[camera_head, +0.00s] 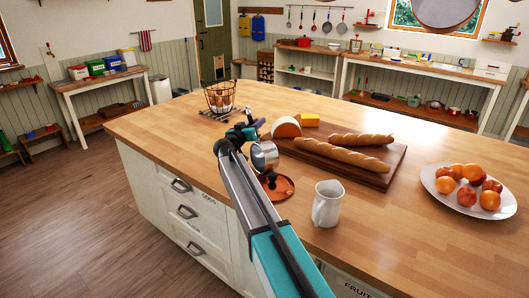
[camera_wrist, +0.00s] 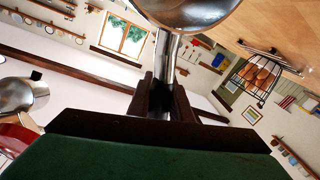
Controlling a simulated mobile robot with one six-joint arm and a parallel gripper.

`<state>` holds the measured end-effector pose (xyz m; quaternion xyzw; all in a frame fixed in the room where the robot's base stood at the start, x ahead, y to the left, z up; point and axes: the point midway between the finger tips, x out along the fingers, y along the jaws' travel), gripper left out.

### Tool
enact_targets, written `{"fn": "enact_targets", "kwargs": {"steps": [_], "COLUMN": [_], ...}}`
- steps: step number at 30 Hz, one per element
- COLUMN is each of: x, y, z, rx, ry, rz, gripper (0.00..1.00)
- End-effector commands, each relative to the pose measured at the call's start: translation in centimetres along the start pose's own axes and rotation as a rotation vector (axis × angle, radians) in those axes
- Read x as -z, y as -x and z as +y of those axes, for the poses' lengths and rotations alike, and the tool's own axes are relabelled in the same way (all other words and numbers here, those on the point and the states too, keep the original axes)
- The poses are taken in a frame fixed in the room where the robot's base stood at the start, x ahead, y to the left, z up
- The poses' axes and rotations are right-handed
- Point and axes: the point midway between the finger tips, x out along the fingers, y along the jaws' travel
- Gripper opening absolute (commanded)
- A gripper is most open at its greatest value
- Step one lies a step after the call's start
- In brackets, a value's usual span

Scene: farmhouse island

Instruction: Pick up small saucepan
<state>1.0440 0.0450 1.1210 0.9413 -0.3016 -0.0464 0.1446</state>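The small saucepan (camera_head: 264,156) is shiny silver metal. In the head view it is tilted at the end of my arm, by the near-left part of the wooden island top (camera_head: 190,120); I cannot tell whether it touches the top. In the wrist view its rounded body (camera_wrist: 185,12) fills the upper middle, and its handle (camera_wrist: 165,62) runs down between the dark fingers of my gripper (camera_wrist: 163,88). My gripper appears shut on this handle. In the head view my gripper (camera_head: 246,134) is small and partly hidden by my arm.
A copper-coloured round lid or pan (camera_head: 278,187) lies near the island's edge, beside a white jug (camera_head: 327,203). A board (camera_head: 388,172) with bread is behind. A wire basket (camera_head: 220,98) stands farther back, and a fruit plate (camera_head: 505,207) at right.

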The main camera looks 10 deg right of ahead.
Motion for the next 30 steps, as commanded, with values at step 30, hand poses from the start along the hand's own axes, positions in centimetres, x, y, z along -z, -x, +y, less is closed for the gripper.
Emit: {"fn": "enact_targets", "kwargs": {"steps": [30], "x": [4.0], "y": [-0.1], "z": [1.3], "rx": [-0.002], "ry": [-0.001], "rz": [0.003], "gripper": [0.0]}}
